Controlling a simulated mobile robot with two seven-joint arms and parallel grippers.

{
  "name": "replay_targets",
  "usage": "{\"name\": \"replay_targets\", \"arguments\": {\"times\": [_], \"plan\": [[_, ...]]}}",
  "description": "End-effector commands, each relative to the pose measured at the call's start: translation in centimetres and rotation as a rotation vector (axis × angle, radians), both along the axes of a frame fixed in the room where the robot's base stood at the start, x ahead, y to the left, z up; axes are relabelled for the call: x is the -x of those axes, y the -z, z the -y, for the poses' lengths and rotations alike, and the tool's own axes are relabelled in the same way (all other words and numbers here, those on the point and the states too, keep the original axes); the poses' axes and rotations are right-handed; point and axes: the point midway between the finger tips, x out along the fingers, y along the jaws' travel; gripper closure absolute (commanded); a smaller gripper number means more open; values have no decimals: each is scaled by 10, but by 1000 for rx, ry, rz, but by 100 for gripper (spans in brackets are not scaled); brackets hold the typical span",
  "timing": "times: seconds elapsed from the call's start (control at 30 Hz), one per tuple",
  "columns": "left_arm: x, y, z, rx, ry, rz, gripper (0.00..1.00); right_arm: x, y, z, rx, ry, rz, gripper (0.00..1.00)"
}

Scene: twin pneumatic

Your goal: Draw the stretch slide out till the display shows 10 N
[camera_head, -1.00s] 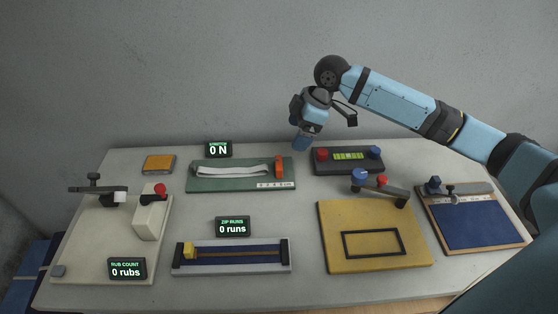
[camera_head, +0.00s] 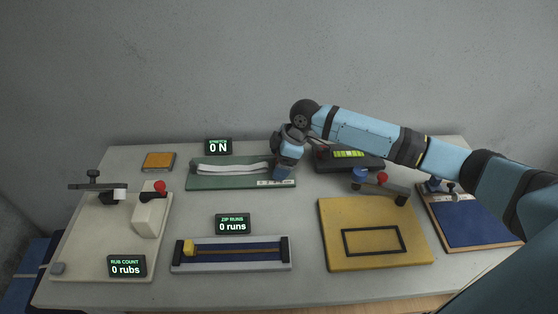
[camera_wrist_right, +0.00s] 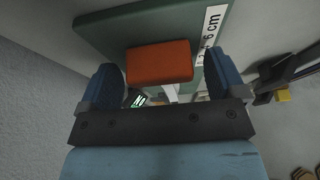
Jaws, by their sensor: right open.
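The stretch fixture is a green board (camera_head: 200,182) at the back of the table with a white strip (camera_head: 232,170) along it. Its display (camera_head: 218,147) reads 0 N. My right gripper (camera_head: 283,173) is over the right end of the board and hides the orange slide in the head view. In the right wrist view the orange slide block (camera_wrist_right: 160,62) lies between the two blue fingers of the right gripper (camera_wrist_right: 168,85). The fingers are open, with a gap on each side of the block. A scale marked in cm (camera_wrist_right: 211,32) is beside it. My left gripper is not in view.
A dark level device (camera_head: 347,157) stands just right of my right gripper. The zip track (camera_head: 231,268), its display (camera_head: 233,226), the yellow board (camera_head: 375,255) and the rub station (camera_head: 90,240) are in front and left. An orange pad (camera_head: 158,161) lies at the back left.

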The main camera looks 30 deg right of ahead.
Motion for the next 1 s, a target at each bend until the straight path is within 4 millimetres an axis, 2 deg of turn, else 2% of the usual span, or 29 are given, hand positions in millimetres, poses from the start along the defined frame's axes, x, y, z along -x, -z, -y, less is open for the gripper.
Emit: {"name": "replay_targets", "arguments": {"times": [0.3, 0.6, 0.77, 0.9, 1.0], "plan": [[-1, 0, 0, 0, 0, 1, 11, 0, 3, -1, 0, 0, 0, 11], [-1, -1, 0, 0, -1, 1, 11, 0, 3, -1, 0, 0, 0, 79], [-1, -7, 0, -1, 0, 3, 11, 3, 1, 7, 0, 1, -2, 79], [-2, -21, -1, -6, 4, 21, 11, 13, -1, 27, 2, 3, -5, 79], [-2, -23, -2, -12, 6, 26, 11, 18, 1, 36, 1, 1, -2, 79]]}}
